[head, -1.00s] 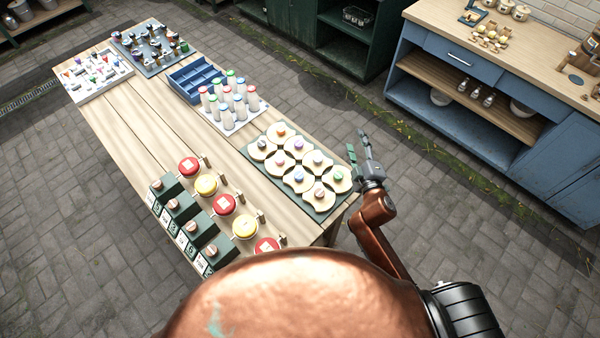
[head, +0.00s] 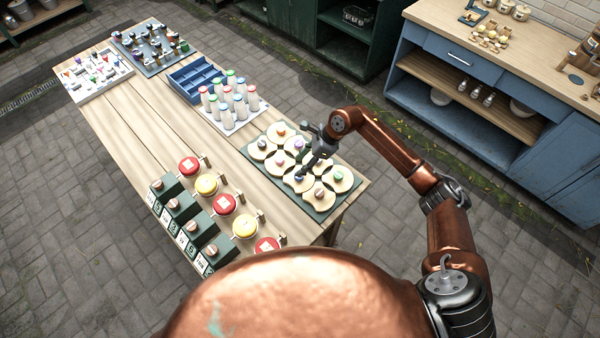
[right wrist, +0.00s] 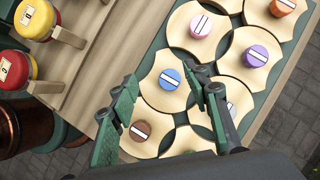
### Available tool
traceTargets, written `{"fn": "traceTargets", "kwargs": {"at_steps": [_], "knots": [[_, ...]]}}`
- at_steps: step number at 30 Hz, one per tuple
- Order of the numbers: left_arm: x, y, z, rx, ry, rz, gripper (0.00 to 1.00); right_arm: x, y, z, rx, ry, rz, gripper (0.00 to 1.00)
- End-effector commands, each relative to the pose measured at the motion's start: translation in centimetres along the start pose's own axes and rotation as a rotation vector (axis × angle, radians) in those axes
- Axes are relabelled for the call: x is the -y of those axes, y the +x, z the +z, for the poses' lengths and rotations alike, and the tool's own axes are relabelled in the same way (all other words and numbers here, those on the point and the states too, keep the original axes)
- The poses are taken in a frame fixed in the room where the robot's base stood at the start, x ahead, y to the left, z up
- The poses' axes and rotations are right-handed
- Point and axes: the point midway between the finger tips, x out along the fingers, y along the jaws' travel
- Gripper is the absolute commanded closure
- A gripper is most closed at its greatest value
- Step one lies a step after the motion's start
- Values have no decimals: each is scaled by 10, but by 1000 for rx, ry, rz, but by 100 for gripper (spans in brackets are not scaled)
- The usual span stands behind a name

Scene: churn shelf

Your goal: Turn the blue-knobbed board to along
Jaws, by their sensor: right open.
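The blue-knobbed board is a pale wooden plate with curved-in sides; in the right wrist view its bare wood (right wrist: 178,101) and blue knob (right wrist: 169,79) show. A white bar on the knob runs from upper left to lower right. In the head view the blue knob (head: 298,177) is partly covered by my right gripper (head: 306,168). In the wrist view my right gripper (right wrist: 160,76) is open, with its fingertips on either side of the blue knob. I cannot tell whether they touch it. My left gripper is not in view.
Neighbouring boards with pink (right wrist: 200,26), purple (right wrist: 256,55) and brown (right wrist: 140,130) knobs sit close around on a dark green base (head: 318,214). A bottle rack (head: 235,118) stands behind. Red and yellow round pieces (head: 225,204) stand to the left.

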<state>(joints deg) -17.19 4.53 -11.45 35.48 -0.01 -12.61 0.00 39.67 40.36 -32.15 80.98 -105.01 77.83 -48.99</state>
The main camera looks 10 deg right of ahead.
Motion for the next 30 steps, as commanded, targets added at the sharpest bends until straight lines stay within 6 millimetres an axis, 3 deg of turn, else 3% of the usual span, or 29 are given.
{"fn": "traceTargets", "kwargs": {"at_steps": [5, 19, 30], "knots": [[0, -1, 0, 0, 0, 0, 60, 9, -4, -25, -108, -26, 6, 56], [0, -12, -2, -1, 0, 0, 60, 7, 59, -32, -107, -26, 10, 56], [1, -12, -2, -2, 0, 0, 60, 8, 70, -34, -108, -27, 7, 56]]}}
